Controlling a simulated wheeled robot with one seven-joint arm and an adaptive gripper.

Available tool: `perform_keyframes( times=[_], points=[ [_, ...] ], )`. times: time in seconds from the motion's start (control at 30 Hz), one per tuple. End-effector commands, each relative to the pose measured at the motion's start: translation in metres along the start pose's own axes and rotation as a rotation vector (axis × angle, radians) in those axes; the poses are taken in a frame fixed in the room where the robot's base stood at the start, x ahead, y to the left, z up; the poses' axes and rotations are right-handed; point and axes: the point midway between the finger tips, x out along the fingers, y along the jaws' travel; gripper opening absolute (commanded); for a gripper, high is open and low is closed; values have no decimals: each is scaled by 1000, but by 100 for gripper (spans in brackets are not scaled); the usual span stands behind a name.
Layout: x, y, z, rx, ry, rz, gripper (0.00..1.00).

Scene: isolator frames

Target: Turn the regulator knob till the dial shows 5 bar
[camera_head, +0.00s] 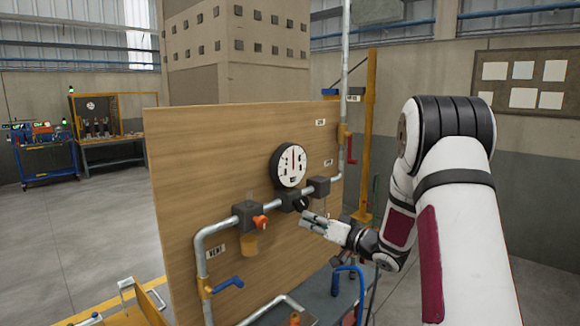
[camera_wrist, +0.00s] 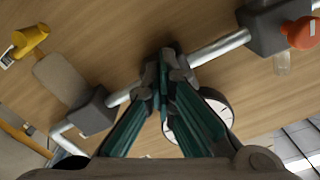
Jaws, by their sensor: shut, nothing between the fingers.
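The round white dial (camera_head: 291,166) with a black rim is on the pipe on the wooden panel. Its red needle points roughly upward; the figures are too small to read. The dark regulator knob (camera_head: 302,203) is just below the dial. My gripper (camera_head: 307,221) is shut and empty, its fingertips close below and in front of the knob; I cannot tell whether they touch it. In the wrist view my gripper's fingers (camera_wrist: 165,70) meet over the pipe and hide the knob area. The dial (camera_wrist: 222,104) is partly covered behind them.
An orange knob (camera_head: 260,222) on a grey block is left of the regulator. A blue handle (camera_head: 228,284) is lower left, and a red-handled valve (camera_head: 350,148) is at the panel's right edge. The pipe (camera_head: 222,226) runs along the wooden panel (camera_head: 200,150).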

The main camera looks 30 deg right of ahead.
Motion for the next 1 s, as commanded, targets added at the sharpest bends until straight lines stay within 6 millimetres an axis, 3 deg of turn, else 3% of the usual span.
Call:
perform_keyframes(
  times=[0.03, 1.0],
  points=[
    [7, -3, -1, -1, 4, -8, 0],
    [8, -10, -2, -2, 5, -11, 0]
  ],
)
